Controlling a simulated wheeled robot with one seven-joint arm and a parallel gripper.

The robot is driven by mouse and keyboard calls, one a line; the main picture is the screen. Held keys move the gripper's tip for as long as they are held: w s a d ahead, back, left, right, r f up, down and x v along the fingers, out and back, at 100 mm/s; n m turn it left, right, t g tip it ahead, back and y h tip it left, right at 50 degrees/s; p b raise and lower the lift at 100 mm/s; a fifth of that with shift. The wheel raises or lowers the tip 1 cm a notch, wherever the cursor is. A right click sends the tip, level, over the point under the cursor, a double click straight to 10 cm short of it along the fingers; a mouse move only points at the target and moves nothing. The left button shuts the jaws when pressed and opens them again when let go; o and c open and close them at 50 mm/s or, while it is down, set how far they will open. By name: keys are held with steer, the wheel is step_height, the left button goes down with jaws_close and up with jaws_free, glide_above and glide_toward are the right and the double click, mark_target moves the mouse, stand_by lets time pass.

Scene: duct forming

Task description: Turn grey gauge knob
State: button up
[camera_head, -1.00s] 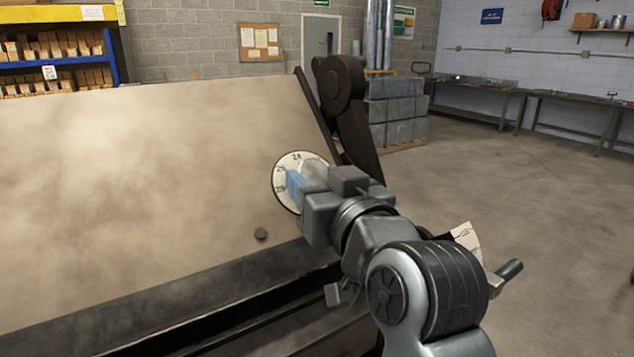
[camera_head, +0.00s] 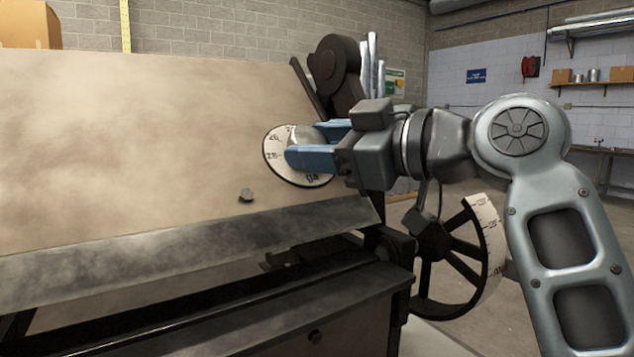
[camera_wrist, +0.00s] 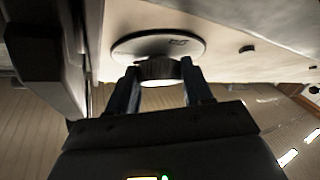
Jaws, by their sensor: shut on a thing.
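The grey gauge knob (camera_head: 304,135) sits at the centre of a round white dial (camera_head: 277,168) with black numbers, on the sloping tan panel. My gripper (camera_head: 318,143) reaches in from the right, its blue fingers on either side of the knob and shut on it. The near finger hides part of the knob and dial. In the wrist view the knob (camera_wrist: 160,70) shows dark and ridged between the two fingers (camera_wrist: 160,92), with the dial (camera_wrist: 185,46) behind it.
A small dark stud (camera_head: 246,195) stands on the panel (camera_head: 130,140) below left of the dial. A handwheel with a numbered white rim (camera_head: 487,225) is below my arm at right. Dark machine arms (camera_head: 335,70) rise behind the dial. Open floor lies to the right.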

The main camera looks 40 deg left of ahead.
steer(key=n+g, duration=0.1)
steer(key=n, duration=0.1)
steer(key=n+g+h+b, duration=0.1)
steer(key=n+g+h, duration=0.1)
steer(key=n+g, duration=0.1)
steer(key=shift+w+r+n, duration=0.15)
steer(key=shift+w+n, duration=0.15)
steer(key=n, duration=0.1)
steer(key=n+g+h, duration=0.1)
steer(key=shift+w+a+r+n, duration=0.1)
steer(key=shift+r+n, duration=0.1)
steer(key=shift+n, duration=0.2)
steer(key=shift+n+g+h+p, duration=0.75)
steer(key=shift+n+h, duration=0.35)
steer(key=shift+n, duration=0.1)
steer(key=shift+f, duration=0.1)
steer(key=shift+a, duration=0.1)
steer(key=o, duration=1)
steer(key=shift+o, duration=0.2)
steer(key=shift+w, duration=0.1)
steer(key=v, duration=0.8)
